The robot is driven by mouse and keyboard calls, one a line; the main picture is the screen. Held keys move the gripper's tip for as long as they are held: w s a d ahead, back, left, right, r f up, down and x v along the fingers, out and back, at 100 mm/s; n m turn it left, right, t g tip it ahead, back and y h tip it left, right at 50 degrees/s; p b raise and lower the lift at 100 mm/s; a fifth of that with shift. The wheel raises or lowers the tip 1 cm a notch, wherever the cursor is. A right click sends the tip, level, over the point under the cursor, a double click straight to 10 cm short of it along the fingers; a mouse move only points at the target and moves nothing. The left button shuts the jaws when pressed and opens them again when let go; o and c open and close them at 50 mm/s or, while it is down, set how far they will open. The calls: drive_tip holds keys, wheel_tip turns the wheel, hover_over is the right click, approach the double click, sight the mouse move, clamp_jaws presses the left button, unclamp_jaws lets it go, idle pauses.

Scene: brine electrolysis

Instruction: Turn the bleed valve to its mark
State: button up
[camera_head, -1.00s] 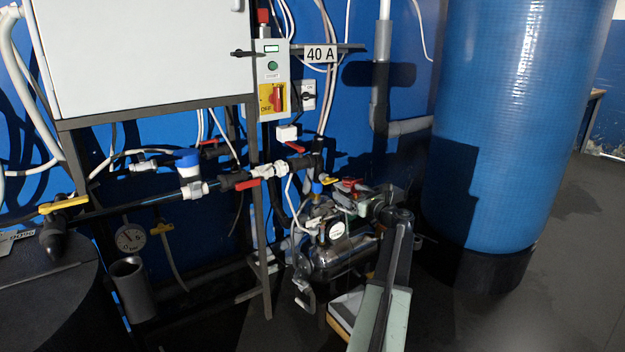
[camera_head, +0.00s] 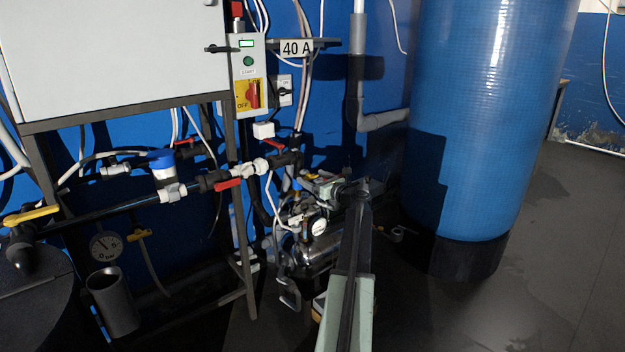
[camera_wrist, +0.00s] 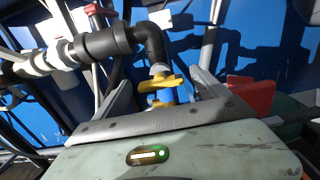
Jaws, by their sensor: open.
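In the wrist view, a yellow valve handle (camera_wrist: 160,81) sits on a vertical pipe below a black elbow. I take it for the bleed valve, though other yellow handles are in view. My gripper (camera_wrist: 153,98) is open and empty, with one finger on each side of the yellow handle and the handle apparently beyond the fingertips. I see no contact. A mark for the valve cannot be made out. In the head view, my gripper (camera_head: 340,186) is above the metal pump (camera_head: 316,252) and hides part of the fittings there.
A red part (camera_wrist: 250,97) is close to the right finger. A black pipe with a red-handled valve (camera_head: 228,183) runs left of the pump. A large blue tank (camera_head: 478,120) stands at right, a grey cabinet (camera_head: 115,55) at upper left. The floor at right is clear.

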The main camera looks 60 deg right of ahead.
drive_tip(key=c, duration=1.4)
drive_tip(key=n, duration=0.4)
drive_tip(key=shift+n, duration=0.4)
drive_tip(key=n, duration=0.4)
drive_tip(key=shift+a+f+n, duration=0.1)
drive_tip(key=shift+a+n, duration=0.05)
drive_tip(key=shift+n, duration=0.15)
drive_tip(key=n, duration=0.4)
drive_tip(key=shift+f, duration=0.1)
drive_tip(key=shift+n, duration=2.3)
drive_tip(key=o, duration=1.4)
